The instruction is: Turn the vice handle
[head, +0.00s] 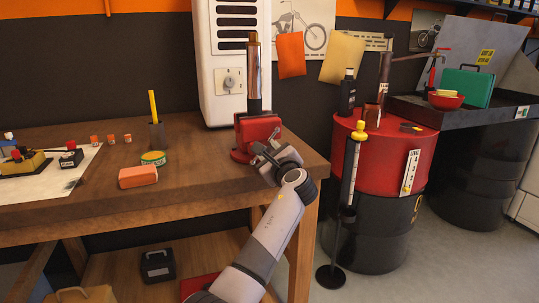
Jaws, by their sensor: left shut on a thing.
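The red vice (257,132) is mounted at the right end of the wooden workbench (215,183). An upright tube (253,70), dark with a shiny coppery part, stands above the vice jaws. My left gripper (268,157) is at the front of the vice, its arm reaching up from the bottom of the head view. It is shut on the vice handle, which is mostly hidden behind the fingers and hard to make out. My right gripper is not in view.
An orange block (138,177), a green-rimmed tin (153,157) and a pencil cup (156,135) sit left on the bench. A white cabinet (228,60) stands behind the vice. A red-topped drum (385,150) and a black stand (348,200) are to the right.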

